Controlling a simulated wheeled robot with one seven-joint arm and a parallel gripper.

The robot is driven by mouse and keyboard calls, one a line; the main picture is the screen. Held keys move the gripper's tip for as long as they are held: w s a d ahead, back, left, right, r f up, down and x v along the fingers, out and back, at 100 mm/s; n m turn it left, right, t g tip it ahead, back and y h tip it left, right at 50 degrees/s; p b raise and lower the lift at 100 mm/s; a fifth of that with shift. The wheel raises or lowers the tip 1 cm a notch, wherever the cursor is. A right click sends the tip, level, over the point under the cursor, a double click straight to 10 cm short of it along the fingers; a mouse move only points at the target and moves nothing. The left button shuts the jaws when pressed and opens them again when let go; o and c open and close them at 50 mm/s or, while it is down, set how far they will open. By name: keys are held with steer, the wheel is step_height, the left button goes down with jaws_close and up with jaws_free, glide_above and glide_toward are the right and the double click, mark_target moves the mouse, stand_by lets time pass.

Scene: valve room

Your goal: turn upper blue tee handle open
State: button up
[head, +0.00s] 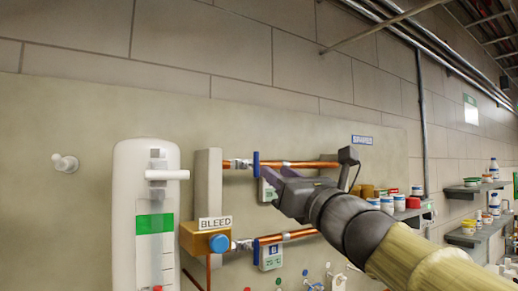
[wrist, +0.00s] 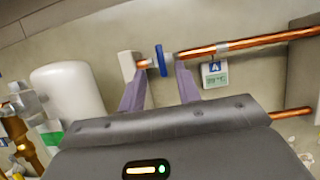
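The upper blue tee handle (head: 256,163) is on the upper copper pipe (head: 312,164) in the head view. It stands upright, crosswise to the pipe. In the wrist view the same handle (wrist: 161,60) shows between my two fingertips, with a gap to each side. My gripper (head: 275,176) is open and comes in from the right, close to the handle. In the wrist view my gripper (wrist: 160,74) has its two purple-grey fingers spread apart. I cannot tell whether the fingertips reach past the handle. The lower blue handle (head: 256,251) is on the lower pipe.
A white cylinder (head: 147,215) stands to the left. A box with a BLEED sign (head: 214,223) and a round blue knob (head: 219,242) sits below. A small display tag (wrist: 215,74) hangs under the upper pipe. Shelves with jars (head: 470,188) are at the right.

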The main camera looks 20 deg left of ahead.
mark_target(258, 159)
steer(key=p+x, duration=0.4)
steer(key=x, duration=0.5)
steer(key=shift+w+p, duration=0.1)
steer(key=shift+p, duration=0.2)
steer(key=shift+c, duration=0.2)
jaws_close()
